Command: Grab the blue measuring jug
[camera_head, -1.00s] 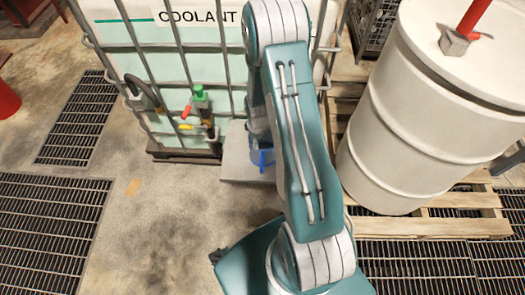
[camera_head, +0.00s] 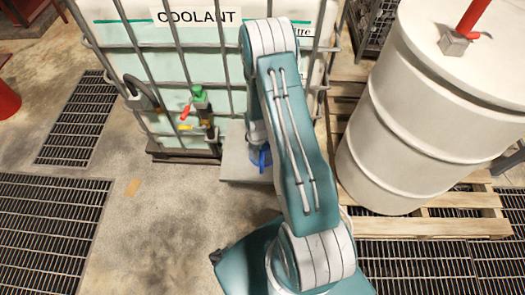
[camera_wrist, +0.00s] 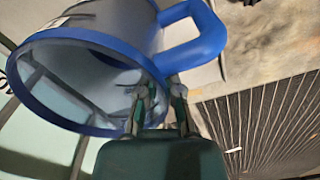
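The blue measuring jug (camera_head: 258,159) shows in the head view as a small blue patch on a grey slab, mostly hidden behind my arm. In the wrist view the jug (camera_wrist: 70,38) is close, with a thick blue rim, a translucent body and a blue handle (camera_wrist: 203,38). My gripper (camera_wrist: 160,88) is at the rim near the handle's base. Its two fingers are apart, one appearing on each side of the rim. I see no clear clamping on it. The gripper is hidden in the head view.
A caged coolant tank (camera_head: 165,75) with a valve (camera_head: 200,105) stands directly behind the slab (camera_head: 238,168). A white drum (camera_head: 415,115) stands on a wooden pallet (camera_head: 440,225) to the right. Open concrete floor and floor grates (camera_head: 45,225) lie to the left.

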